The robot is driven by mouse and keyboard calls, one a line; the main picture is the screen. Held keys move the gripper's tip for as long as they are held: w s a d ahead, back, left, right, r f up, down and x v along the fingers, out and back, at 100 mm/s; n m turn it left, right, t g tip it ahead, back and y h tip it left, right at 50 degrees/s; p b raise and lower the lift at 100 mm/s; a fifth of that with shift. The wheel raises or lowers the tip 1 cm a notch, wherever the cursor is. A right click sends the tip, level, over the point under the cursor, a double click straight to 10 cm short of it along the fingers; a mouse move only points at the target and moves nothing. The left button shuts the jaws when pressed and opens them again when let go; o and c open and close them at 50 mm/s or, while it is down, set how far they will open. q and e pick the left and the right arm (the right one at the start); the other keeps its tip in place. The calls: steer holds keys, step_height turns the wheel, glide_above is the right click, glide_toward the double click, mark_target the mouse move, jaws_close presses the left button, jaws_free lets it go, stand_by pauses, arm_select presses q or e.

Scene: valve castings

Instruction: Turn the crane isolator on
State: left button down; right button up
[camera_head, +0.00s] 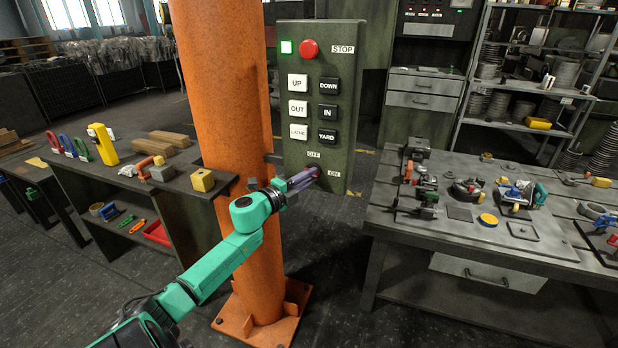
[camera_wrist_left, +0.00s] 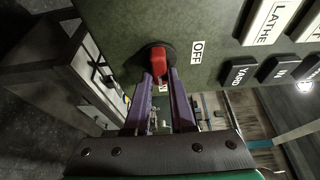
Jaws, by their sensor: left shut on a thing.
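The crane isolator is a red rotary handle on a black round base (camera_wrist_left: 157,60), low on a dark green control panel (camera_head: 318,100). In the left wrist view the red handle (camera_wrist_left: 159,66) points down the picture, towards a partly hidden label that seems to read ON. The OFF label (camera_wrist_left: 197,50) is to the right of the handle there. My left gripper (camera_head: 306,178) is at the panel's lower part and covers the isolator in the head view. Its purple fingers (camera_wrist_left: 160,85) are shut on the red handle, one on each side. My right gripper is not in view.
Workbenches with parts stand at left (camera_head: 120,185) and right (camera_head: 400,228).

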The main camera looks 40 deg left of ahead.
arm_select(q)
steer(key=shift+f, duration=0.1)
steer(key=c, duration=0.8)
jaws_free()
steer(key=shift+o, duration=0.2)
steer(key=shift+s, duration=0.1)
steer(key=s+b, duration=0.1)
steer(key=s, duration=1.3)
steer(key=shift+s+a, duration=0.15)
steer(key=shift+a, duration=0.2)
